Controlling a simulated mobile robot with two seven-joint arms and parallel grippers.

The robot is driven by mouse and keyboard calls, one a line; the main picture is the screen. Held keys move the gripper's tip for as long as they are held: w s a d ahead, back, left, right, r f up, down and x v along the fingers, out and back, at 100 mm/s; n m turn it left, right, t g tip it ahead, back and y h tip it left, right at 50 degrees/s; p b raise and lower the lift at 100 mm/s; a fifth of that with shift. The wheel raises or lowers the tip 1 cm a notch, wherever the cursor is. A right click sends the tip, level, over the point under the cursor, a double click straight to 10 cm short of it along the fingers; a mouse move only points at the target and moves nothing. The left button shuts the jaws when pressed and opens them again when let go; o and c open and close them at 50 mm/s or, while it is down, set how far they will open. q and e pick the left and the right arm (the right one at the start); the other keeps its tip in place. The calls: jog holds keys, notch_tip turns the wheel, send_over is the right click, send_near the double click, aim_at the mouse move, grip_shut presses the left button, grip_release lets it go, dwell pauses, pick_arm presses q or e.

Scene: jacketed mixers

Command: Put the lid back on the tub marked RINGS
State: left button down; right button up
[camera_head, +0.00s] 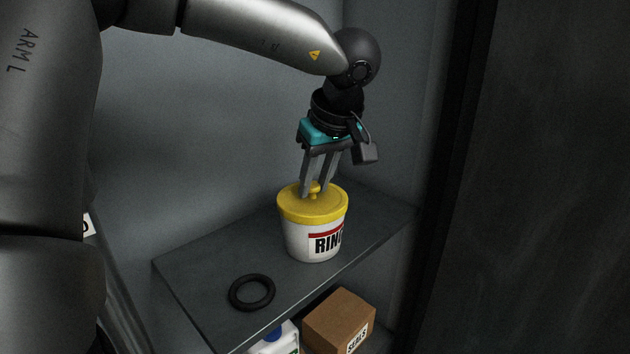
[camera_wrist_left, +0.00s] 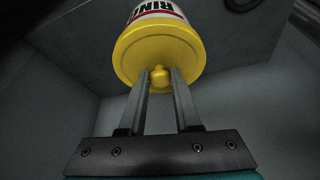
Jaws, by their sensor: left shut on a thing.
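The white tub (camera_head: 300,240) with a label reading "RIN", its rest out of sight round the curve, stands upright on the shelf. The yellow lid (camera_head: 325,208) sits on top of the tub and looks level. My left gripper (camera_head: 316,190) comes down from above and is shut on the small yellow knob of the lid. In the left wrist view the knob (camera_wrist_left: 160,76) is between the two fingertips (camera_wrist_left: 160,72), with the lid (camera_wrist_left: 135,55) and the tub (camera_wrist_left: 148,12) beyond it. I cannot tell whether the lid is fully seated. My right gripper is not in view.
A black ring (camera_head: 251,308) lies on the grey shelf (camera_head: 205,265), left of the tub. Below the shelf are a cardboard box (camera_head: 338,318) marked SEALS and a white container (camera_head: 275,342) with a blue cap. A dark upright panel (camera_head: 540,180) stands at the right.

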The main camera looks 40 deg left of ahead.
pick_arm(q)
jog(key=shift+c, duration=0.2)
grip_release()
dwell(0.4)
jog(key=shift+r, duration=0.1)
jog(key=shift+r+p, duration=2.65)
jog(key=shift+r, duration=0.75)
grip_shut()
jog(key=shift+f, duration=0.1)
